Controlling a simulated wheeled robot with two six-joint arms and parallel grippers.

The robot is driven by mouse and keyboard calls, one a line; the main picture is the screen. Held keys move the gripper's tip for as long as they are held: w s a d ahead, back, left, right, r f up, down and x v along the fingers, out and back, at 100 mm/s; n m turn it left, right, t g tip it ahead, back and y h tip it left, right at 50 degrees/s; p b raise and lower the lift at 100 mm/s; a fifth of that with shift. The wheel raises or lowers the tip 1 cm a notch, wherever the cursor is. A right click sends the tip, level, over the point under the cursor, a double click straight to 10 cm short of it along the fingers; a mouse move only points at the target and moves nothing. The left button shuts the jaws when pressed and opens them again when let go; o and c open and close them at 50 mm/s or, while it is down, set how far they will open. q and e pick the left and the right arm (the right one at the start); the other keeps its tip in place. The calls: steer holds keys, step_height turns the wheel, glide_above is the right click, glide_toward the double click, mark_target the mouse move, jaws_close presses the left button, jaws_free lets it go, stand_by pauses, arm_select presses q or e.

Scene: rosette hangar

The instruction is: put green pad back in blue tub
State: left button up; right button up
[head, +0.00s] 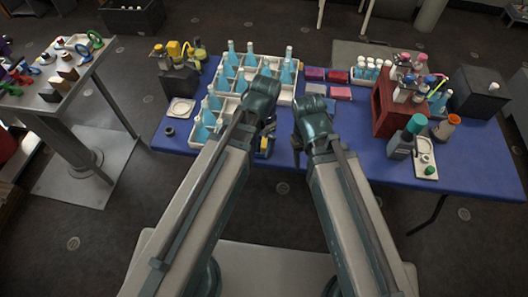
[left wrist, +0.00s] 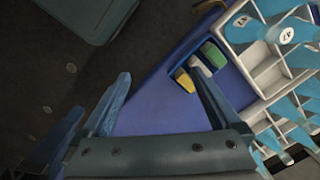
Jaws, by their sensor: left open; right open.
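In the left wrist view a small green block (left wrist: 214,54), likely the green pad, sits near the table's edge beside a yellow piece (left wrist: 185,80), with a pale piece between them. Dark blue edges show around them, but I cannot tell whether these are the blue tub's walls. In the head view a small dark holder with yellow in it (head: 264,144) shows at the table's front edge, partly behind my left arm. My left gripper (left wrist: 160,103) is open and empty, its right fingertip close to the yellow piece.
A white rack (head: 235,90) of blue flasks stands beside the blocks. Coloured pads (head: 340,93) lie behind my arms. A red shelf (head: 388,108), bottles and a grey box (head: 478,92) fill the table's right. A separate stand (head: 50,95) is at left.

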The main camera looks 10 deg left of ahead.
arm_select(q)
steer(key=s+n, duration=0.1)
steer(key=s+d+n, duration=0.1)
steer(key=s+n, duration=0.1)
steer(key=s+d+n, duration=0.1)
steer(key=shift+s+d+n, duration=0.2)
steer(key=shift+s+n, duration=0.15)
steer(key=shift+n, duration=0.05)
stand_by(1.0)
